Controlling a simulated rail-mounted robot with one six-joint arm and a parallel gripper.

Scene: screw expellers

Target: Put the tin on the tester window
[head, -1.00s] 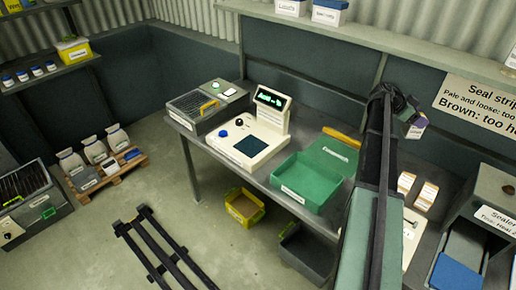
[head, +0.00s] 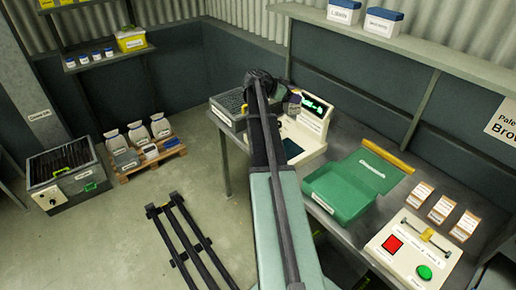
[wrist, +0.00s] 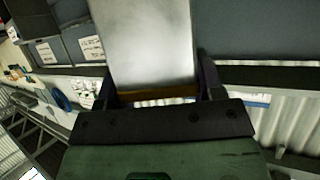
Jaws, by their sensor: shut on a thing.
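My gripper (head: 284,94) is shut on the tin (head: 295,104), which shows in the head view as a small pale shape with a purplish edge. In the wrist view the tin is a smooth silvery body (wrist: 143,45) between the fingers of my gripper (wrist: 152,88). The tester (head: 312,122) is a cream box with a green lit display on the bench. Its dark window (head: 293,148) is partly hidden by my arm. The tin appears above the tester, in front of its display; its exact height cannot be told.
A green tray (head: 338,197) stands right of the tester. A dark grilled box (head: 228,108) stands to its left. A shelf (head: 400,45) runs above the bench.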

